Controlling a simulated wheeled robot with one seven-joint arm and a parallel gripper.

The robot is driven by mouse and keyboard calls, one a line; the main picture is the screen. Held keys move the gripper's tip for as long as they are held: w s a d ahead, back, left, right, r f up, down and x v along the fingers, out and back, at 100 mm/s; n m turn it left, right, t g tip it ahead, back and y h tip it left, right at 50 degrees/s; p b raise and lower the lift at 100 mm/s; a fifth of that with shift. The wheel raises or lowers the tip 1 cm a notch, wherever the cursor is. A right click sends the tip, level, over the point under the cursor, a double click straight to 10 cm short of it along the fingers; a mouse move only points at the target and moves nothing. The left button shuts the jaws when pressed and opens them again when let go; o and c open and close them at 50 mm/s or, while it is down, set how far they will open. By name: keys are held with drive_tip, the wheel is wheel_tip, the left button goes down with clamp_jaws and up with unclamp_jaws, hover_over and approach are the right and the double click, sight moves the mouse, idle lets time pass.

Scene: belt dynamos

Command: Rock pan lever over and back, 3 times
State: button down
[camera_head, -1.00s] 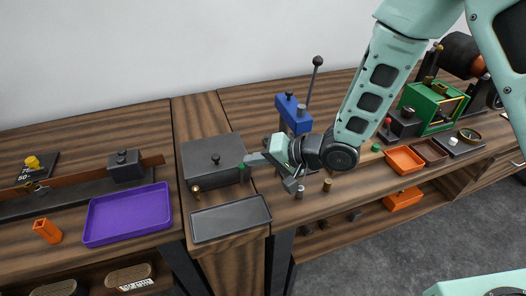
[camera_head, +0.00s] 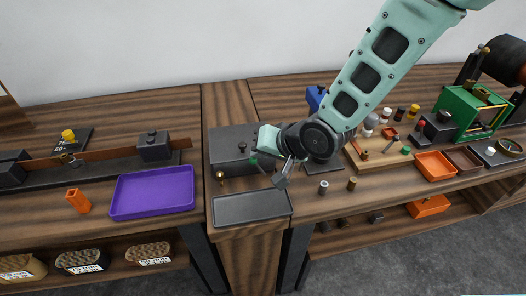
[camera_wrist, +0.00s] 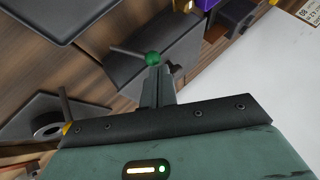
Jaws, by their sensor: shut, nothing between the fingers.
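The pan lever appears to be the thin rod with a green ball (camera_head: 253,161) at the front of a dark grey box (camera_head: 228,146). In the wrist view the green ball (camera_wrist: 152,58) sits just beyond my fingertips, with its rod pointing left. My gripper (camera_wrist: 158,76) is shut and empty, right at the ball; I cannot tell whether they touch. In the head view my gripper (camera_head: 257,156) is at the box's front right, and my wrist hides part of the box.
A dark flat tray (camera_head: 252,207) lies in front of the box, with a purple tray (camera_head: 153,192) to its left. A brass knob (camera_head: 220,176) is at the box's left front. A blue press (camera_head: 314,98) stands behind my wrist. Small metal cylinders (camera_head: 323,187) stand to the right.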

drive_tip(key=shift+r, duration=0.1)
idle(0.4)
drive_tip(key=shift+r+p, duration=0.65)
drive_tip(key=shift+r, duration=0.1)
drive_tip(key=shift+r, duration=0.1)
